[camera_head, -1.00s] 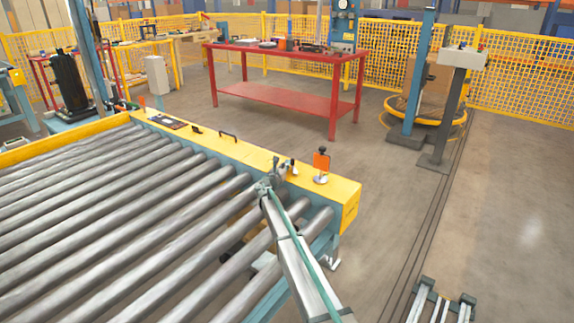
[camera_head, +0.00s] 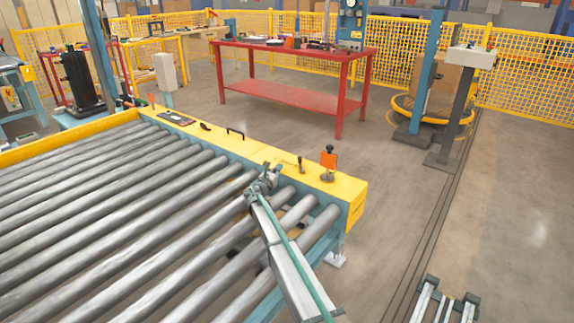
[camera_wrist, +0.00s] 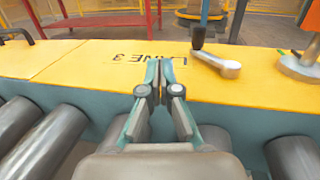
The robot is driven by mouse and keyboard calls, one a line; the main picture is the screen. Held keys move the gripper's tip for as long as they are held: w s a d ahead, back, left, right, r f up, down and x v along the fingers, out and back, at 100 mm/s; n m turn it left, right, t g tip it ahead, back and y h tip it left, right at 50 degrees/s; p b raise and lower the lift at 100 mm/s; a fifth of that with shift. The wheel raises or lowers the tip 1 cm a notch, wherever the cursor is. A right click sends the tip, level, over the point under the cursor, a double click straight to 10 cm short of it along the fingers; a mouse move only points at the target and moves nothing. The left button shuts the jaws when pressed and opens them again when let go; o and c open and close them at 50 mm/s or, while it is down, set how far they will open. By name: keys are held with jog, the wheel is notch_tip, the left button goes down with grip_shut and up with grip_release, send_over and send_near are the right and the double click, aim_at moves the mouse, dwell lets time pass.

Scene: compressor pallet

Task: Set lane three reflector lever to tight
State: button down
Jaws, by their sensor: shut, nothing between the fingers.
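The lane three lever (camera_wrist: 217,62) is a grey metal arm with a dark upright knob, mounted on the yellow conveyor rail. In the wrist view it lies right of the "LANE 3" lettering (camera_wrist: 140,54). In the head view the lever (camera_head: 301,166) shows small on the rail. My gripper (camera_wrist: 159,64) is shut and empty, in front of the lettering and left of the lever, apart from it. In the head view my gripper (camera_head: 276,170) is at the rail's inner edge. The orange reflector (camera_head: 328,160) stands on a round metal base (camera_wrist: 300,67) right of the lever.
The yellow rail (camera_head: 345,188) borders the grey rollers (camera_head: 120,215). A black handle (camera_head: 235,133) stands farther left on the rail. A red table (camera_head: 290,92) and yellow mesh fence stand behind.

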jog(key=shift+s+a+f+p, duration=0.1)
jog(key=shift+s+a+p, duration=0.05)
jog(key=shift+s+a, duration=0.8)
jog(key=shift+s+a+p, duration=0.15)
jog(key=shift+s+a, duration=0.5)
jog(key=shift+a, duration=0.5)
